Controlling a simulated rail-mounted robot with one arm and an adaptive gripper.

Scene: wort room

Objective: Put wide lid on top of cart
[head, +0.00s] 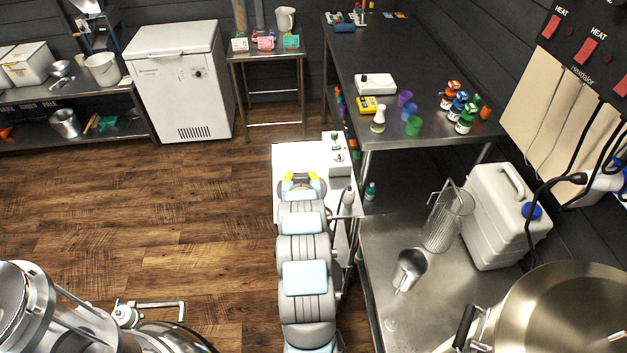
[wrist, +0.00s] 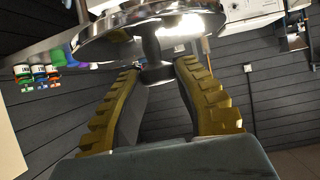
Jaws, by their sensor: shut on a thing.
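My gripper (head: 301,176), with yellow fingers, is over the white-topped cart (head: 290,156) in the head view. In the wrist view my gripper (wrist: 158,68) is shut around the knob stem of a shiny metal lid (wrist: 120,28). The round lid spreads out beyond the fingertips and is cut off by the top of that view. In the head view I cannot make out the lid clearly, as my arm and gripper cover that spot. I cannot tell whether the lid touches the cart top.
A small white device (head: 338,160) stands at the cart's back right. To the right is a steel table (head: 385,235) with a metal cup (head: 409,268), a mesh basket (head: 449,222), a white jerrycan (head: 500,215) and a large pot (head: 560,315).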

